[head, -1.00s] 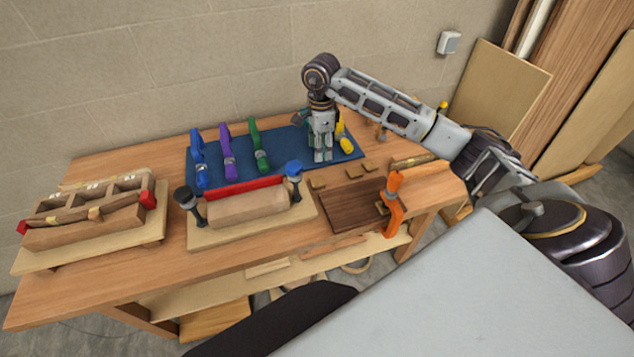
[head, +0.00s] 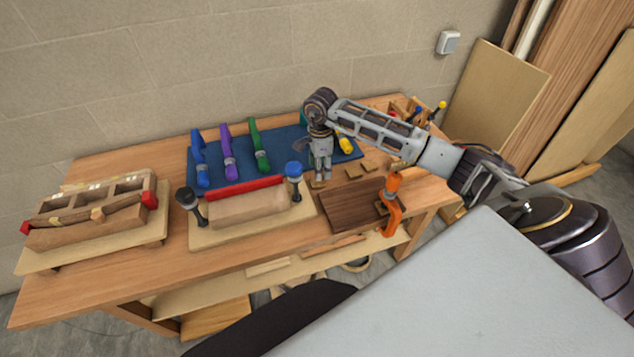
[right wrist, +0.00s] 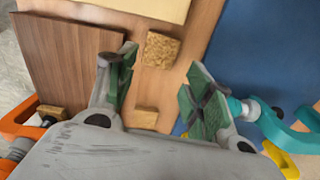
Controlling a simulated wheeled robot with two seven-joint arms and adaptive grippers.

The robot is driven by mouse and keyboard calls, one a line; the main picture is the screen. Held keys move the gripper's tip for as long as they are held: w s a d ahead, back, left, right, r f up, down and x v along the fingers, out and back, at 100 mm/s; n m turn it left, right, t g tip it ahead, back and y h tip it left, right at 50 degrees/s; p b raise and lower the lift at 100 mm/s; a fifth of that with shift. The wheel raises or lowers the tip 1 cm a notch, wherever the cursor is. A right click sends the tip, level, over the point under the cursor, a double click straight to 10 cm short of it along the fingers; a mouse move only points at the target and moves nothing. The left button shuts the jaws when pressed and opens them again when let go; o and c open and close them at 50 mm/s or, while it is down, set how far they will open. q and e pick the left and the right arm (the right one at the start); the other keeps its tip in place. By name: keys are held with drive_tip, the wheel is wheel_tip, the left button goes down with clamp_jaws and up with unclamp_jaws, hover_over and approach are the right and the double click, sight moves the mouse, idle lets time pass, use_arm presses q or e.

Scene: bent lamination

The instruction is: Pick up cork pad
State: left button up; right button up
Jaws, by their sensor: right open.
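Small tan cork pads lie on the bench between the blue mat and the dark board. The nearest one to my right gripper (head: 321,177) is a cork pad (head: 318,184) just below its fingertips; in the right wrist view this cork pad (right wrist: 161,49) shows between the open fingers (right wrist: 162,66), apart from both. A second cork pad (head: 354,172) and a third (head: 369,167) lie to the right. One of these, another cork pad (right wrist: 144,117), shows nearer the palm in the wrist view. My right gripper points down, open and empty. My left gripper is out of view.
A dark board (head: 352,208) with an orange clamp (head: 392,205) lies at the bench's front right. A clamping form (head: 250,228) stands left of the gripper. A blue mat (head: 275,152) holds several clamps; the teal clamp (right wrist: 262,112) is close to the right finger.

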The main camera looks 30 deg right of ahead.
drive_tip(key=shift+f, duration=0.15)
drive_tip(key=shift+s+f+p, duration=0.15)
drive_tip(key=shift+f+p, duration=0.15)
drive_tip(key=shift+f, duration=0.2)
drive_tip(key=shift+f+p, duration=0.5)
drive_tip(key=shift+f, duration=1.45)
drive_tip(key=c, duration=0.4)
